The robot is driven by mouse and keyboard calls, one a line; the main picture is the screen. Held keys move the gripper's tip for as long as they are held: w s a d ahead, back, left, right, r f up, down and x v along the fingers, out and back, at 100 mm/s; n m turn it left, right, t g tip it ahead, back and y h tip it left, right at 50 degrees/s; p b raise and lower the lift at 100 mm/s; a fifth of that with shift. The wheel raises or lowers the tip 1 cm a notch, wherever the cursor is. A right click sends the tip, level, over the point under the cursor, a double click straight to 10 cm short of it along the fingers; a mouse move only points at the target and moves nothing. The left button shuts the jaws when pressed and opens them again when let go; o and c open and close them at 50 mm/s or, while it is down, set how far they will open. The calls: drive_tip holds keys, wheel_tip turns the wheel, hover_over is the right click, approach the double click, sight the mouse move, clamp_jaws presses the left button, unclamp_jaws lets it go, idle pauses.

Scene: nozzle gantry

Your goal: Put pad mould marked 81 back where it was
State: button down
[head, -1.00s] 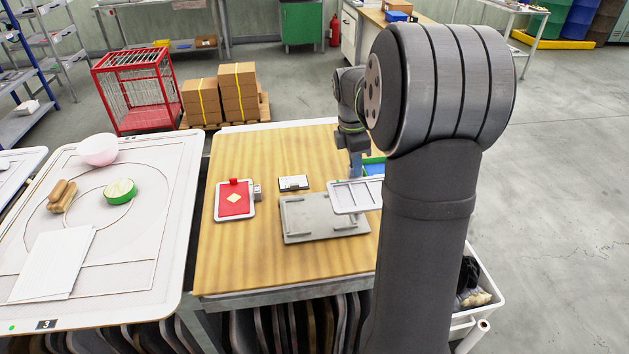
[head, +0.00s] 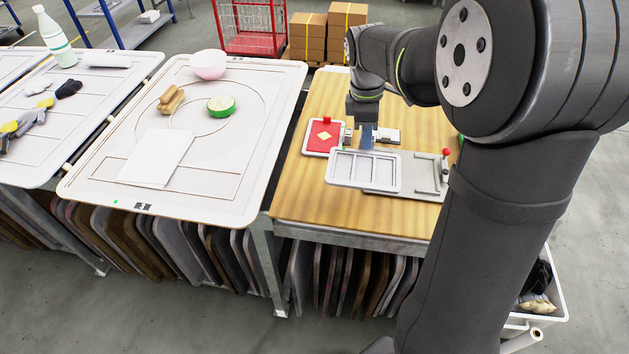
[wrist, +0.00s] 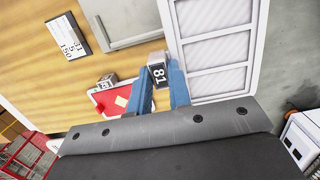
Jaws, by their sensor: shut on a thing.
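The pad mould marked 81 (head: 340,167) is a white-framed tray with grey ribbed panels. In the wrist view it (wrist: 215,50) extends away from my gripper, and its small block reads 81. My gripper (wrist: 160,82) has its blue fingers shut on that block. In the head view my gripper (head: 366,138) holds the mould above the table, in front of the left part of a grey fixture plate (head: 413,180). The mould hides part of that plate. A second mould with a red face (head: 322,137) lies on the table at left, apart from the held one.
The fixture plate has a red knob (head: 446,152) and a raised bracket. A printed card (head: 388,136) stands behind it. A large white table (head: 225,190) with a bowl, a green-rimmed round thing and a sheet is at left. The wooden front edge (head: 310,210) is bare.

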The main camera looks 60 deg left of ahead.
drive_tip(key=s+a+f, duration=0.2)
drive_tip(key=a, duration=0.1)
drive_tip(key=s+a+f, duration=0.2)
drive_tip(key=a, duration=0.1)
drive_tip(key=s+a+f, duration=0.3)
drive_tip(key=shift+a, duration=0.1)
drive_tip(key=shift+f, duration=1.95)
drive_tip(key=shift+f, duration=0.2)
drive_tip(key=c, duration=1.3)
unclamp_jaws()
drive_tip(key=shift+r, duration=0.1)
drive_tip(key=r, duration=0.8)
drive_tip(key=s+a+r, duration=0.1)
drive_tip(key=r, duration=0.3)
